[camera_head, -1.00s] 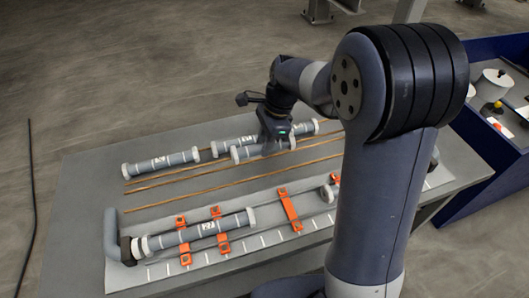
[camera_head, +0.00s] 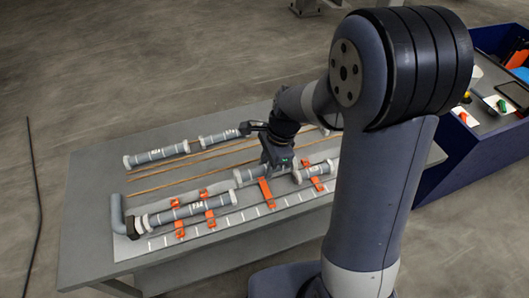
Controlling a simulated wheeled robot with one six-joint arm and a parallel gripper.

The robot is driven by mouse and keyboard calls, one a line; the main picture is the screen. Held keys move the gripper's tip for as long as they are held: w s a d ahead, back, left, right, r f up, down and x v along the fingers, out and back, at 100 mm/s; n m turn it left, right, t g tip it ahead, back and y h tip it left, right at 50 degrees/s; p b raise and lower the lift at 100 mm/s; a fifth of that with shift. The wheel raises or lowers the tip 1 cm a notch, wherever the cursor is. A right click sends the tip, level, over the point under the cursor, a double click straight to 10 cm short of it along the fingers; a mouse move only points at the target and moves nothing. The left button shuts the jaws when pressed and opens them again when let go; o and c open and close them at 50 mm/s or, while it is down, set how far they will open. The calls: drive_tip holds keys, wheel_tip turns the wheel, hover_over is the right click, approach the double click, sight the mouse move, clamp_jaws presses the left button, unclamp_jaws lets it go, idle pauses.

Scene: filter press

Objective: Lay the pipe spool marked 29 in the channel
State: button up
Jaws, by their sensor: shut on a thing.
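My gripper (camera_head: 279,166) is shut on a grey pipe spool (camera_head: 252,176) with white end flanges. Its right part is hidden by the gripper, and I cannot read its mark. The channel (camera_head: 247,206) runs along the front of the table, with orange clamps (camera_head: 266,192) across it. The held spool is at the channel's middle stretch, between two spools lying there; I cannot tell whether it touches down. The left spool (camera_head: 187,212) has a white label, too small to read. The right spool (camera_head: 318,170) is partly hidden by my arm.
Two more grey spools, one at the back left (camera_head: 160,154) and one beside it (camera_head: 222,137), lie behind the thin brown rods (camera_head: 190,173). A grey elbow pipe (camera_head: 118,213) stands at the channel's left end. A blue bin (camera_head: 462,150) with small items stands at the right.

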drive_tip(key=shift+f+b, duration=3.45)
drive_tip(key=shift+f, duration=0.9)
drive_tip(key=o, duration=1.1)
drive_tip(key=v, duration=1.1)
drive_tip(key=shift+p, duration=0.35)
drive_tip(key=shift+f, duration=0.1)
drive_tip(key=x, duration=1)
drive_tip(key=shift+s+a+f+b, duration=0.1)
drive_tip(key=shift+s+f+b, duration=0.05)
drive_tip(key=shift+f+b, duration=0.25)
drive_tip(key=shift+r+p, duration=1.4)
drive_tip(key=shift+r, duration=0.6)
